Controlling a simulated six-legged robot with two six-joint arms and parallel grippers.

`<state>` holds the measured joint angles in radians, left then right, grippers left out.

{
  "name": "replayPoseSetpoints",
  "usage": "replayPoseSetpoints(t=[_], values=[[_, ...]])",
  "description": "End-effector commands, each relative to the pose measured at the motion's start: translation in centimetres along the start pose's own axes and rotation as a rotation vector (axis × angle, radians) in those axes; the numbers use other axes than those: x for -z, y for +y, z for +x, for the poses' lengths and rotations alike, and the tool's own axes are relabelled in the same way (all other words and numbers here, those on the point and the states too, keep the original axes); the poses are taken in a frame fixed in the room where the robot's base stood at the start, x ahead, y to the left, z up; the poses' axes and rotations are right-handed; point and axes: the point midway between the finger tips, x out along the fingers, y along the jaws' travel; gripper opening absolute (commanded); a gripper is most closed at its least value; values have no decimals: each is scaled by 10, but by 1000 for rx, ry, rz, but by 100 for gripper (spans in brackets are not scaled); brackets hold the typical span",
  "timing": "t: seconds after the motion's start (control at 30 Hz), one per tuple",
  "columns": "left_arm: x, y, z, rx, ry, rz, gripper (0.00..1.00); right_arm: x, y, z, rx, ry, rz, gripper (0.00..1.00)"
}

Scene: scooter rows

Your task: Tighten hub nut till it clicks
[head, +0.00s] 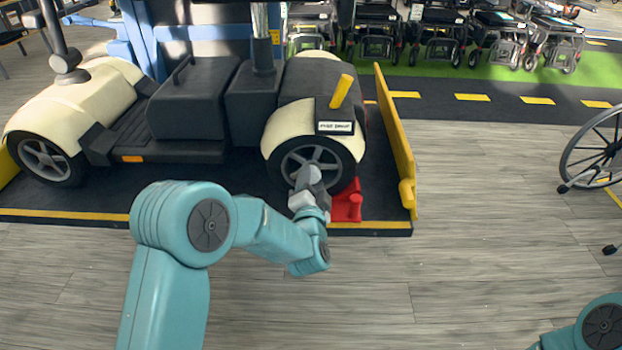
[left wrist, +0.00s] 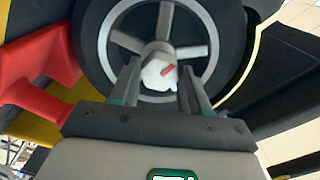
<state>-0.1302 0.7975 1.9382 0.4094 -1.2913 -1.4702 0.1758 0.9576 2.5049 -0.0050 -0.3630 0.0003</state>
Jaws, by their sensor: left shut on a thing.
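The scooter's rear wheel (head: 345,172), dark with grey spokes, faces me in the head view. In the left wrist view the wheel (left wrist: 228,30) fills the upper middle. A pale hub nut (left wrist: 152,72) with a red mark sits at its centre. My left gripper (head: 309,182) reaches the hub from the front and hides the nut in the head view. In the left wrist view the fingers of the left gripper (left wrist: 158,82) stand on either side of the nut and are shut on it. My right gripper is out of view.
A red wheel chock (head: 348,205) lies right of the wheel. A yellow lever (head: 341,91) rises above the fender. A yellow rail (head: 394,135) borders the dark platform (head: 240,205) at right. A wheelchair (head: 595,150) stands far right. Wooden floor (head: 480,230) lies clear between.

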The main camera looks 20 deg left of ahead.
Motion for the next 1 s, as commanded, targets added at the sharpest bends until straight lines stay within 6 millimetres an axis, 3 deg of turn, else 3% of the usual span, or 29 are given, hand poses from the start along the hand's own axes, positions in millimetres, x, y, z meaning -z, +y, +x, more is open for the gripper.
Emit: replayPoseSetpoints(t=[0.6,1.0], values=[[2,-2,0,1,2,584,15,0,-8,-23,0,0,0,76],[2,-2,0,2,2,880,15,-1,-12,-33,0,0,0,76]])
